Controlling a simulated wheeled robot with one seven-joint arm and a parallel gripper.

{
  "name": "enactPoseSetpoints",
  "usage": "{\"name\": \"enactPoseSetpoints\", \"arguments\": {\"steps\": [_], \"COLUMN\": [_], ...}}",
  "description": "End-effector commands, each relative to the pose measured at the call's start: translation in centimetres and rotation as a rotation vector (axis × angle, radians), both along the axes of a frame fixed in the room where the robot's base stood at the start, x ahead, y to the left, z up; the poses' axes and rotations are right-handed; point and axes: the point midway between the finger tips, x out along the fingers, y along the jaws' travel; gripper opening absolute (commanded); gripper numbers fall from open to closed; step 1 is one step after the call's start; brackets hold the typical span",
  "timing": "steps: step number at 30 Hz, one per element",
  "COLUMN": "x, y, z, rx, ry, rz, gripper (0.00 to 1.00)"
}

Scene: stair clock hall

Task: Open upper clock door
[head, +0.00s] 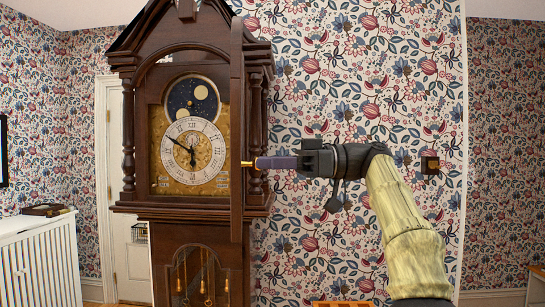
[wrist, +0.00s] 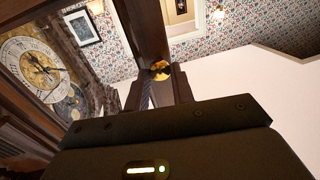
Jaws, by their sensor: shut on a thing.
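The tall dark wooden clock stands left of centre in the head view, with its round white dial (head: 194,150) on a gold plate. Its upper door (head: 237,90) stands open and shows nearly edge-on as a narrow upright strip at the dial's right. A small brass knob (head: 246,163) sticks out from the door's right side. My gripper (head: 260,163) reaches in from the right and is shut on the knob. In the wrist view, the brass knob (wrist: 160,68) sits between the finger ends, against the dark door frame (wrist: 150,30). The dial (wrist: 32,65) shows at the left.
The lower clock case (head: 190,270) has a glass front with brass weights and stays below the upper part. A white slatted cabinet (head: 40,260) with a dark box (head: 45,210) stands at the far left. Patterned wall (head: 340,60) lies behind my arm.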

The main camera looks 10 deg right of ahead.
Motion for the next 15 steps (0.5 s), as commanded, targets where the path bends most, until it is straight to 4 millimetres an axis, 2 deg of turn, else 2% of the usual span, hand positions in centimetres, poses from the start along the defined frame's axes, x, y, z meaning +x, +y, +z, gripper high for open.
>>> {"name": "enactPoseSetpoints", "arguments": {"steps": [11,12,15], "x": [0.10,0.09,0.07], "y": [-0.12,-0.13,-0.18], "z": [-0.05,-0.05,-0.03], "rx": [0.003,0.003,0.003], "ry": [0.001,0.001,0.001], "rz": [0.001,0.001,0.000], "gripper": [0.00,0.30,0.45]}}
